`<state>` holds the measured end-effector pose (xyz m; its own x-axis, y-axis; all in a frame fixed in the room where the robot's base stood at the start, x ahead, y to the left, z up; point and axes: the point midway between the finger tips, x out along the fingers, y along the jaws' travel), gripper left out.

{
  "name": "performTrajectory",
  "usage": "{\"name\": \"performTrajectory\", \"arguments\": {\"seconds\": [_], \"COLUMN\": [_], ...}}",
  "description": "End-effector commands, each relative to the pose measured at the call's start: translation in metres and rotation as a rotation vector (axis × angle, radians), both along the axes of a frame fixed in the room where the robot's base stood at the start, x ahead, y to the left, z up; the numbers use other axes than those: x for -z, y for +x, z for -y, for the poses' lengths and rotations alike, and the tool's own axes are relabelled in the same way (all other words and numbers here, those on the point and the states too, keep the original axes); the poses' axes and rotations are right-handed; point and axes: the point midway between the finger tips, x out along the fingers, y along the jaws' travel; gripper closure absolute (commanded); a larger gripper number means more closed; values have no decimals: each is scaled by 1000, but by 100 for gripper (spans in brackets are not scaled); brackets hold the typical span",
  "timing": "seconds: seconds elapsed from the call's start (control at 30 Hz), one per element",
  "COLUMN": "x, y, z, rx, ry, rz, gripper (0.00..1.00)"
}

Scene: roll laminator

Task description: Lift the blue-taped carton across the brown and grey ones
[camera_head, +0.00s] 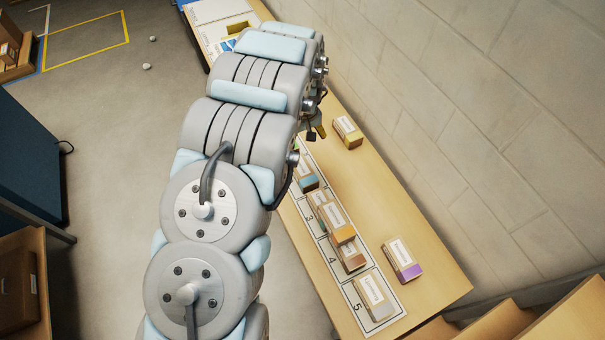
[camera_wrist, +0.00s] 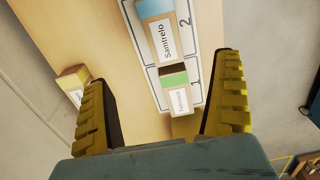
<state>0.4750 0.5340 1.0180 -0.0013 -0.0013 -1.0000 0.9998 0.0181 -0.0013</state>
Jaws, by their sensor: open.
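The blue-taped carton (camera_wrist: 156,10) lies on the numbered strip at slot 2 in the wrist view, labelled "Samtrelo". In the head view the blue-taped carton (camera_head: 306,180) is partly hidden by my arm. Beyond it along the strip are a brown-orange carton (camera_head: 343,234), another brown carton (camera_head: 352,262), and a grey carton (camera_head: 375,297) at slot 5. My gripper (camera_wrist: 162,70) is open and empty, its yellow fingers either side of a small green-banded carton (camera_wrist: 173,80) at slot 1, apart from the blue-taped one. In the head view my arm mostly hides the gripper.
A yellow-taped carton (camera_wrist: 72,85) sits off the strip, beside the left finger. It also shows in the head view (camera_head: 348,132). A purple-taped carton (camera_head: 403,261) stands beside the strip. A block wall (camera_head: 450,90) runs along the bench's right side.

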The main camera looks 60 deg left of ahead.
Motion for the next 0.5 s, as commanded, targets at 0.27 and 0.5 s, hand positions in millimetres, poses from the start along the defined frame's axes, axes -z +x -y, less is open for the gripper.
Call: {"name": "performTrajectory", "arguments": {"seconds": [0.27, 0.5], "x": [31, 57], "y": [-1, -1], "z": [0, 0], "rx": [-1, 0], "ry": [-1, -1], "rz": [-1, -1], "gripper": [4, 4]}}
